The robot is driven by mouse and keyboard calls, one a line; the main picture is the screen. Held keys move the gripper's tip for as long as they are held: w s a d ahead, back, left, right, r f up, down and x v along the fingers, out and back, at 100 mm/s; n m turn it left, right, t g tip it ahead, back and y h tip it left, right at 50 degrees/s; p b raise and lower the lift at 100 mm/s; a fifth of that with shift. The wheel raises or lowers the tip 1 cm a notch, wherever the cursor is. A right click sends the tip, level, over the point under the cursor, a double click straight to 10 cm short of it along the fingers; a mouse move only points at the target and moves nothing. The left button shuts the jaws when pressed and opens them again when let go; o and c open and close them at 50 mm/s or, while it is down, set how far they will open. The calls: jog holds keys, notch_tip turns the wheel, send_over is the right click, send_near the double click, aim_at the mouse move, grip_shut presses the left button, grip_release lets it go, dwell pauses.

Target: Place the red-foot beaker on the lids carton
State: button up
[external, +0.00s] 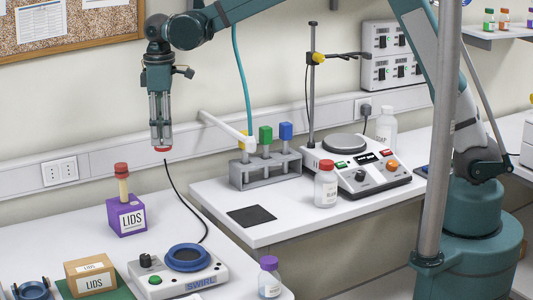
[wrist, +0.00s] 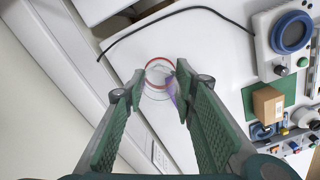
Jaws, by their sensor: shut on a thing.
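My gripper (external: 161,122) is shut on the red-foot beaker and holds it upright, high above the left bench. The beaker's red foot (external: 162,149) shows below the fingers, whose frame hides most of its clear body. In the wrist view the clear beaker with its red ring (wrist: 159,65) sits between my fingertips (wrist: 156,88). A brown cardboard carton labelled LIDS (external: 92,281) stands on a green mat at the front left, well below my gripper. It also shows right of the fingers in the wrist view (wrist: 267,104). A purple box (external: 127,218) is also labelled LIDS.
A swirl device (external: 185,268) with a blue ring and a purple-capped bottle (external: 269,277) are right of the carton. A tube rack (external: 265,171) and a hotplate (external: 357,170) stand on the right bench.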

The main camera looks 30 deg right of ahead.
jog(key=shift+s+a+r, duration=0.2)
jog(key=shift+a+r, duration=0.1)
jog(key=shift+r, duration=0.25)
jog(key=shift+s+a+r, duration=0.15)
jog(key=shift+a+r, duration=0.1)
jog(key=shift+r, duration=0.25)
jog(key=s+a+p, duration=0.1)
jog(key=s+a, duration=1.3)
jog(key=a, duration=0.2)
jog(key=s+a+p, duration=0.1)
jog(key=s+a, duration=1.2)
jog(key=a, duration=0.4)
jog(key=shift+n, duration=0.4)
jog(key=shift+s+f, duration=0.2)
jog(key=shift+f, duration=2.45)
jog(key=shift+f+p, duration=0.4)
jog(key=shift+f, duration=2.7)
jog(key=shift+f, duration=0.1)
